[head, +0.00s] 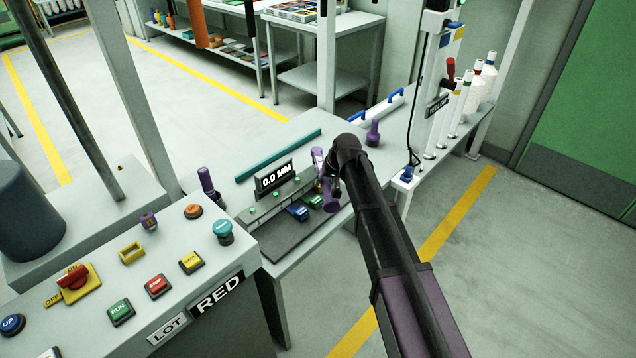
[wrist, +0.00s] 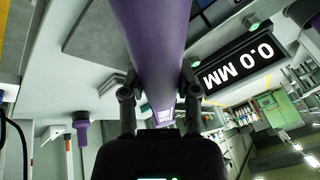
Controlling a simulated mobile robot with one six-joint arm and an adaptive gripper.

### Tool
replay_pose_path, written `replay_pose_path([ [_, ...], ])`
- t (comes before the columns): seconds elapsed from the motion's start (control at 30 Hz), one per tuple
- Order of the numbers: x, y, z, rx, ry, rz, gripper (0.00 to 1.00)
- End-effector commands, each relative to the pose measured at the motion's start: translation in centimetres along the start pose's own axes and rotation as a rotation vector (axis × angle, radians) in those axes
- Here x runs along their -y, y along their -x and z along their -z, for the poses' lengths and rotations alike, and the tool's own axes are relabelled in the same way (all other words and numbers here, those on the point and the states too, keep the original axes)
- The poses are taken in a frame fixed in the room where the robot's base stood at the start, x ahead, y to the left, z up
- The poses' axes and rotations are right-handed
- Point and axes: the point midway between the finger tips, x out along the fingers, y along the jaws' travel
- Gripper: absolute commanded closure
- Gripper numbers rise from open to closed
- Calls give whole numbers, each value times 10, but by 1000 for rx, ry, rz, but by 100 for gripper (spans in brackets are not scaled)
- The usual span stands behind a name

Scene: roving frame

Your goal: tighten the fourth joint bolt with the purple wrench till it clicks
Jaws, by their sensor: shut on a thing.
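My gripper (head: 333,184) is over the fixture table in the head view, mostly hidden by my own arm. In the wrist view my gripper (wrist: 158,92) is shut on a thick purple shaft, which runs up out of the picture. I take this for the purple wrench (wrist: 153,35); its working end is out of that view. In the head view purple parts of it (head: 330,199) show beside the gripper, above the fixture. I cannot make out the fourth joint bolt, or whether the wrench touches any bolt.
A display (head: 274,179) reading 0.0 MM stands left of the gripper, close by in the wrist view (wrist: 243,69). Blue and green blocks (head: 298,212) lie below. Purple-topped posts stand left (head: 208,183) and right (head: 373,132). A button console (head: 150,262) fills the lower left.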

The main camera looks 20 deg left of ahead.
Motion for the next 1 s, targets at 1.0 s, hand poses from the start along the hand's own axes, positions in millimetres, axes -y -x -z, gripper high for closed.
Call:
replay_pose_path([
  [1.0, -39, 0, 3, 66, 236, 78, 100],
])
